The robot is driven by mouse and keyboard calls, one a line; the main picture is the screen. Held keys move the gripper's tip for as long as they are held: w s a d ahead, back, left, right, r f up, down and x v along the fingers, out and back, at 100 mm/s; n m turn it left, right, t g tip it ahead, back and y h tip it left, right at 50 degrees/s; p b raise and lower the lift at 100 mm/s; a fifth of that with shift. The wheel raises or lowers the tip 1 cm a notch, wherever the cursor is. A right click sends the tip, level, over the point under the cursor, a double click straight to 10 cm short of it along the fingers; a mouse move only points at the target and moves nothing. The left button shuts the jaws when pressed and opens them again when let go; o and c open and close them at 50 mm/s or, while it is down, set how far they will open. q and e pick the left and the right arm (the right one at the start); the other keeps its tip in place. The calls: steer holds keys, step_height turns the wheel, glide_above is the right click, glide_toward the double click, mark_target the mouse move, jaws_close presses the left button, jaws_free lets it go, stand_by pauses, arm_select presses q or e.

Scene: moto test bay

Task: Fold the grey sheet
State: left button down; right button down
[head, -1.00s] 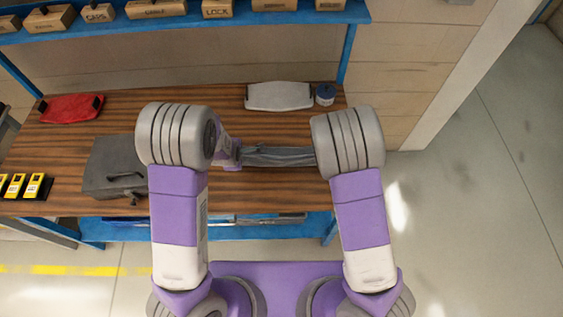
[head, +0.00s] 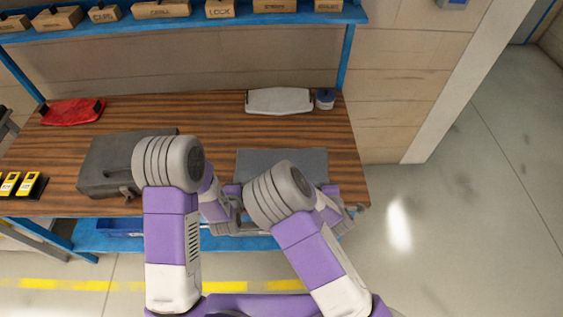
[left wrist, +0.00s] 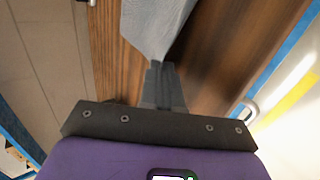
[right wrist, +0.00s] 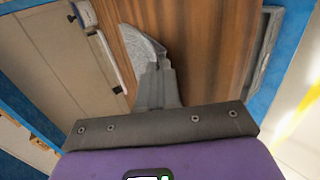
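The grey sheet (head: 285,158) shows in the head view as a flat dark band on the right part of the table, with its near side hidden behind my arms. My left gripper (head: 228,215) is near the table's front edge; in the left wrist view it (left wrist: 160,75) is shut on a gathered part of the sheet (left wrist: 155,25). My right gripper (head: 340,213) is near the front right corner; in the right wrist view it (right wrist: 156,75) is shut on a narrow bit of the sheet (right wrist: 142,48).
A dark grey case (head: 110,170) stands left of my left arm. Yellow items (head: 20,185) lie at the far left. A red item (head: 72,112), a white item (head: 279,100) and a blue tub (head: 325,98) stand at the back. A blue shelf (head: 200,24) holds labelled boxes.

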arm_select(q)
steer(key=c, duration=1)
jaws_free()
arm_select(e)
steer(key=c, duration=1)
jaws_free()
arm_select(q)
steer(key=shift+r, duration=0.45)
arm_select(e)
steer(key=shift+r, duration=0.4)
arm_select(q)
step_height(320, 180, up, 8)
steer(key=s, duration=0.2)
arm_select(e)
step_height(320, 180, up, 8)
steer(key=s, duration=0.2)
